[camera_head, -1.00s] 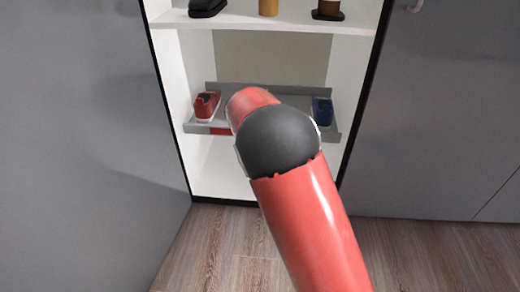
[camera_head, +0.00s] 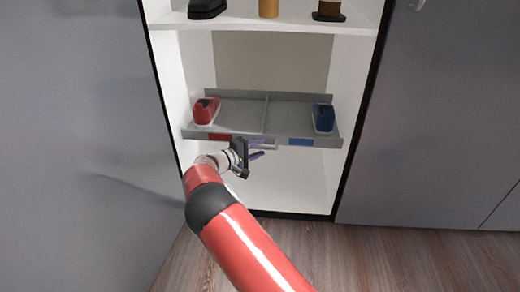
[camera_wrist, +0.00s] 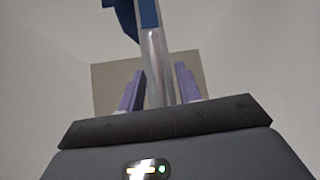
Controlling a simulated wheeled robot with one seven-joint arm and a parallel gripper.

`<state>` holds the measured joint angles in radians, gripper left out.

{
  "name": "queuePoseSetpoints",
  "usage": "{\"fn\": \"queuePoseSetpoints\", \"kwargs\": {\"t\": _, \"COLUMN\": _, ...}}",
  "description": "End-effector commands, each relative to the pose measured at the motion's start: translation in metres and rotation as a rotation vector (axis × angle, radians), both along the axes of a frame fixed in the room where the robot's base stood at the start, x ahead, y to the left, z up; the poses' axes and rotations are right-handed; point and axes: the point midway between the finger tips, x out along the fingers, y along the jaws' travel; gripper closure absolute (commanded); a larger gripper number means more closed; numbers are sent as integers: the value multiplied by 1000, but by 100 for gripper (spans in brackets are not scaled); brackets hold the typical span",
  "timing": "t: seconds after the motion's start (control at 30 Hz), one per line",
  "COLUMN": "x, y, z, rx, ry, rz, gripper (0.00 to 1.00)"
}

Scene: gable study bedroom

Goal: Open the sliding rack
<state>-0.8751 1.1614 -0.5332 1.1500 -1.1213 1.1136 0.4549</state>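The sliding rack (camera_head: 240,112) is a grey tray with a middle divider, inside a white cabinet. A red shoe (camera_head: 205,110) sits in its left side and a blue shoe (camera_head: 323,117) in its right. A pale handle (camera_head: 270,145) shows at the middle of its front edge. My gripper (camera_head: 260,149) is at that front edge, its purple fingers pointing right. In the wrist view, the fingers of my gripper (camera_wrist: 158,88) are apart, with a grey bar (camera_wrist: 156,55), apparently the handle, between them. Whether they touch it is unclear.
A white shelf (camera_head: 262,23) above holds dark shoes and a tan object. Cabinet side walls are close on both sides of the rack. A grey panel (camera_head: 80,120) stands at left and grey doors (camera_head: 440,120) at right. Wood floor (camera_head: 390,255) in front is clear.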

Motion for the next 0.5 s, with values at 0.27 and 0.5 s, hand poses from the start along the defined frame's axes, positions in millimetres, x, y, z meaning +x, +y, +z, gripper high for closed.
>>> {"fn": "queuePoseSetpoints", "kwargs": {"t": 0.27, "x": 8, "y": -8, "z": -1, "rx": 0, "ry": 0, "rz": 1, "gripper": 66}}
{"fn": "queuePoseSetpoints", "kwargs": {"t": 0.5, "x": 8, "y": -8, "z": -1, "rx": 1, "ry": 1, "rz": 1, "gripper": 79}}
